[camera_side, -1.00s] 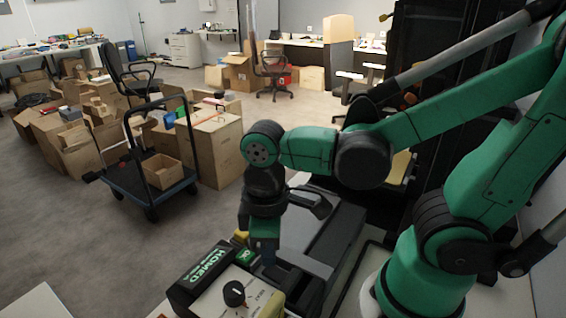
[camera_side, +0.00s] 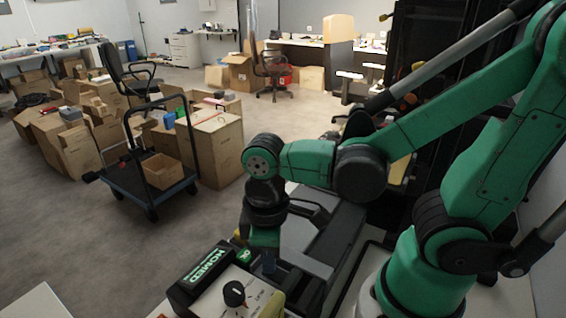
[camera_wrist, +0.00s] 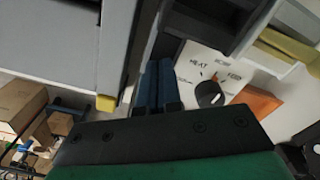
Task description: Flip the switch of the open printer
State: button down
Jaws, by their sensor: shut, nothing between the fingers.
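The printer (camera_side: 318,232) is a grey and black machine below my arm, with a black end block marked HOMED (camera_side: 206,268). Its white panel (camera_side: 252,300) carries a round black knob (camera_side: 235,293) with printed labels around it. In the wrist view the knob (camera_wrist: 208,93) is right of my gripper, with HEAT and FEED lettering and a red mark beside it. My gripper (camera_side: 269,264) points down over the printer near the panel, apart from the knob. Its dark blue fingers (camera_wrist: 158,82) are together and empty. Whether the tips touch the printer cannot be told.
A dark trolley (camera_side: 140,178) holding a carton (camera_side: 162,171) stands on the floor at left, near stacked cartons (camera_side: 212,140). A black rack (camera_side: 432,85) stands behind my arm. A white table corner (camera_side: 45,302) shows at lower left. Open floor lies between trolley and printer.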

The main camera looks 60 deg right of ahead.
jog(key=shift+f, duration=0.2)
jog(key=shift+r, duration=3.55)
jog(key=w+d+m+t, duration=0.5)
jog(key=d+t, duration=0.1)
jog(key=t, duration=0.1)
jog(key=shift+w+f+m, duration=0.15)
jog(key=shift+w+m, duration=0.25)
